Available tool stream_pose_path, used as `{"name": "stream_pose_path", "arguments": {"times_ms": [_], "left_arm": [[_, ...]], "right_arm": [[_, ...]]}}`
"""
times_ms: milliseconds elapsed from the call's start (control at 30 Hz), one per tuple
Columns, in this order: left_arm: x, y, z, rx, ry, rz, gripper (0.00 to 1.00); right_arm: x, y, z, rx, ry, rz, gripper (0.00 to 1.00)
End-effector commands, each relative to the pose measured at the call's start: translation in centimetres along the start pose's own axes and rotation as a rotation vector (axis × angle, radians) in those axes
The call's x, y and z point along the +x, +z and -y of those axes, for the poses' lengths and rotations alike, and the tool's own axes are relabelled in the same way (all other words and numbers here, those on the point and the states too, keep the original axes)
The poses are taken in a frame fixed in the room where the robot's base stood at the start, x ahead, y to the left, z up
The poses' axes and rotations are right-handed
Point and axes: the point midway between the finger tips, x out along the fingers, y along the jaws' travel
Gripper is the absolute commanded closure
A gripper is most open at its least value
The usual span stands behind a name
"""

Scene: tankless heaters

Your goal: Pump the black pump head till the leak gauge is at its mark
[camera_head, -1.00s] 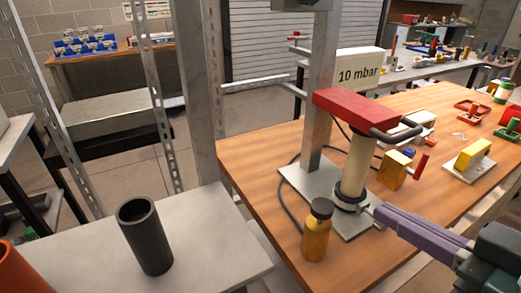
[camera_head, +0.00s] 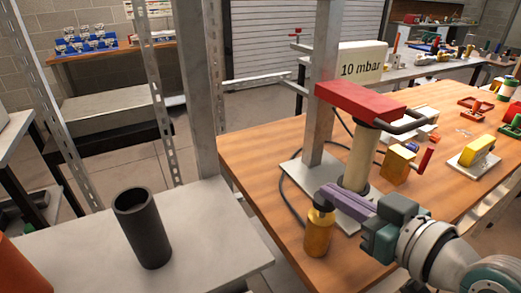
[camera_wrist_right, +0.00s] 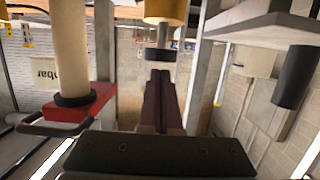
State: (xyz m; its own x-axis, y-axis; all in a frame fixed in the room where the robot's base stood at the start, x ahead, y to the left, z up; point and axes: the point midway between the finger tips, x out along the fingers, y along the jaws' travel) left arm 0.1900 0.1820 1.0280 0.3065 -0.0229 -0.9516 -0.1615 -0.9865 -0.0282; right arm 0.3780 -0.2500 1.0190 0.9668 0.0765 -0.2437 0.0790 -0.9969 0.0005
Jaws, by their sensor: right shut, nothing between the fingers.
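The amber bottle (camera_head: 318,238) stands at the near edge of the wooden bench, with its black pump head (camera_head: 320,210) on top. My right gripper (camera_head: 326,194) is shut and empty; its purple fingers reach in from the right over the black head and partly hide it. In the right wrist view, which looks upside down, the black head (camera_wrist_right: 158,54) is just beyond the shut fingertips (camera_wrist_right: 160,71). I cannot tell whether they touch. A white panel marked "10 mbar" (camera_head: 362,66) stands behind; no gauge pointer or mark is visible. My left gripper is out of view.
A stand with a red top (camera_head: 358,100) and pale column (camera_head: 360,160) rises right behind the bottle. A yellow block with a red handle (camera_head: 398,164) is to its right. A dark cylinder (camera_head: 143,228) stands on the grey table at left.

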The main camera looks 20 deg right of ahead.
Motion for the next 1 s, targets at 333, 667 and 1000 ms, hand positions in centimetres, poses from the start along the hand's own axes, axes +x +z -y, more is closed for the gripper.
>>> {"name": "stream_pose_path", "arguments": {"times_ms": [333, 667, 1000], "left_arm": [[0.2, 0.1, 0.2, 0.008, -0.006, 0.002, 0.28], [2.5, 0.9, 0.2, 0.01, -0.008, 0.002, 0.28], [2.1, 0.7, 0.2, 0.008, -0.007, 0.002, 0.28]], "right_arm": [[0.1, 0.4, 0.0, 0.0, 0.001, -0.002, 1.0], [0.8, 3.2, 0.0, 0.0, 0.0, 0.0, 1.0], [0.7, 3.1, 0.0, 0.001, 0.0, 0.005, 1.0]]}}
